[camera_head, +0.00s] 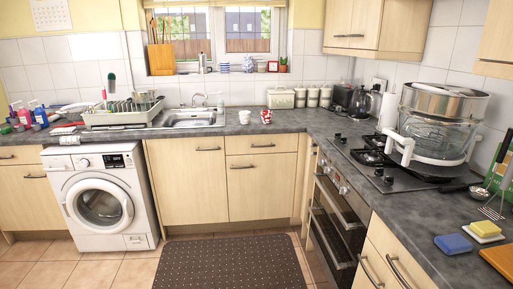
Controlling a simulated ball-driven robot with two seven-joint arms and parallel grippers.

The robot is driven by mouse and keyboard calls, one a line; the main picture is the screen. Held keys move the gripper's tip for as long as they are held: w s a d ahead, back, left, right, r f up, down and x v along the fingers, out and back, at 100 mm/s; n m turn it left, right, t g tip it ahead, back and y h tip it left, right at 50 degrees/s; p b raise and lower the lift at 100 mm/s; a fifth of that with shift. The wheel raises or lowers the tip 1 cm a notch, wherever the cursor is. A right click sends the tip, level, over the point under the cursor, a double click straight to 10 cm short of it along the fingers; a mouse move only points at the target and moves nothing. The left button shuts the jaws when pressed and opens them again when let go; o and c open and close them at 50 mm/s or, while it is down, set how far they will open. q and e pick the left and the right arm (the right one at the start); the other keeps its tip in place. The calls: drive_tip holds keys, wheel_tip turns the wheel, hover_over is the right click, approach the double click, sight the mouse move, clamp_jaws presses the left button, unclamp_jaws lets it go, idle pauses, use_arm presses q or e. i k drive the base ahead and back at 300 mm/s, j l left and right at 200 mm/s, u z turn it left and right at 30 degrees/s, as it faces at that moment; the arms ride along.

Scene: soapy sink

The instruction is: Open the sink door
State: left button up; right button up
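The metal sink (189,118) is set in the dark worktop below the window. The cabinet door under the sink (186,185) is light wood and looks shut, flush with the front beside it. Its dark bar handle (208,149) lies level near the top right of the door. Neither of my grippers shows in the head view, so I cannot see where they are relative to the door.
A dark dotted mat (235,264) lies on the tiled floor before the cabinets. A white washing machine (101,198) stands left of the door. An oven (338,226) with a hob (375,158) stands at the right.

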sight(188, 174)
drive_tip(key=i, duration=1.25)
drive_tip(key=i+l+u, duration=0.15)
drive_tip(key=i, duration=1.05)
